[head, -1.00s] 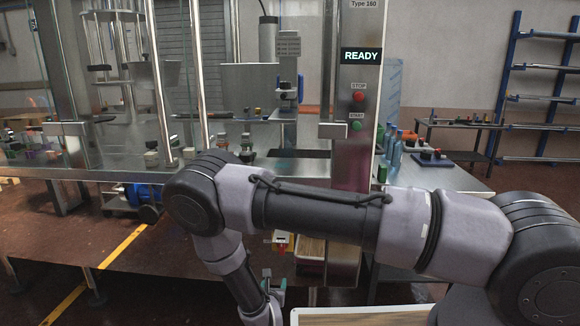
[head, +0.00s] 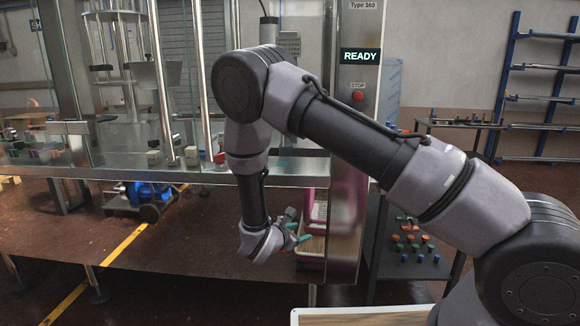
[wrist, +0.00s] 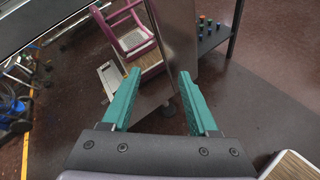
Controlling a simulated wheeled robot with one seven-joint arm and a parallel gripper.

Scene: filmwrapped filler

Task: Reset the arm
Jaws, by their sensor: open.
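My gripper (wrist: 160,97) is open and empty in the wrist view, its two green fingers apart above the dark floor. In the head view my gripper (head: 299,233) hangs low in front of the machine, below its bench edge. The arm is bent, with its elbow raised and the forearm pointing down. Nothing shows between the fingers.
The machine has a READY display (head: 361,56) and a red STOP button (head: 358,96). A tray (head: 311,250) sits low behind the gripper. A wood-topped surface (head: 360,318) lies at the bottom. A rack (head: 405,245) with coloured pieces stands right.

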